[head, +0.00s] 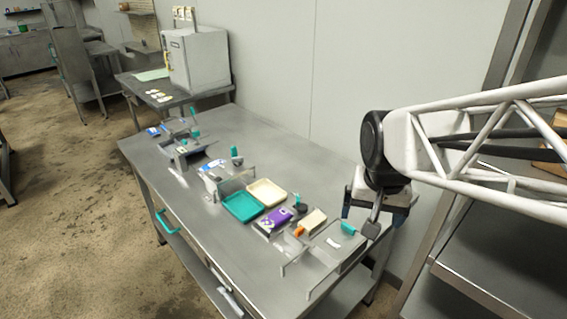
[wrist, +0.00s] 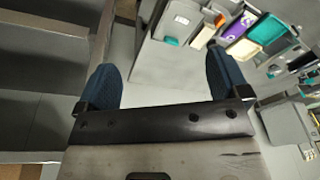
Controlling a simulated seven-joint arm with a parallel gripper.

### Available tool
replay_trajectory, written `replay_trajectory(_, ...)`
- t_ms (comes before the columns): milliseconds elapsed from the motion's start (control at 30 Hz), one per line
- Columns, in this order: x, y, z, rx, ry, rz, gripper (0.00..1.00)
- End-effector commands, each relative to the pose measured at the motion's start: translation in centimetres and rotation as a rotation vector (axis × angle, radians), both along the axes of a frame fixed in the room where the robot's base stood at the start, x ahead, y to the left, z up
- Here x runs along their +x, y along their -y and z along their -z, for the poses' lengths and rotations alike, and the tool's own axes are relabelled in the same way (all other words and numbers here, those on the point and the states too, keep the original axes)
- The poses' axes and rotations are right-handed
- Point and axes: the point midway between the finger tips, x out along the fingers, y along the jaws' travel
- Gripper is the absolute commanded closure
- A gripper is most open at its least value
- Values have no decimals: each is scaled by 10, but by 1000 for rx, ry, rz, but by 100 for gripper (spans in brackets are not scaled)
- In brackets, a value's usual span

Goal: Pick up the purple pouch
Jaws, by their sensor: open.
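A green tray (head: 232,205) and a cream tray (head: 278,188) sit left of the pouch. A beige block (head: 314,219) lies right of it. A clear stand (head: 318,258) with a teal piece is at the table's right end. A white machine (head: 203,58) stands at the back.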

Motion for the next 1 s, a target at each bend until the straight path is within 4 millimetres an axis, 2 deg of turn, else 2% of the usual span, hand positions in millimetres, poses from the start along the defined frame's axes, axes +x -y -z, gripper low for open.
replay_trajectory(33, 13, -5, 3, 3, -9, 15, 6)
replay_trajectory(200, 52, -22, 14, 18, -30, 81, 6)
replay_trajectory(567, 130, -66, 50, 39, -75, 223, 6)
replay_trajectory(1000, 214, -131, 121, 50, -130, 399, 6)
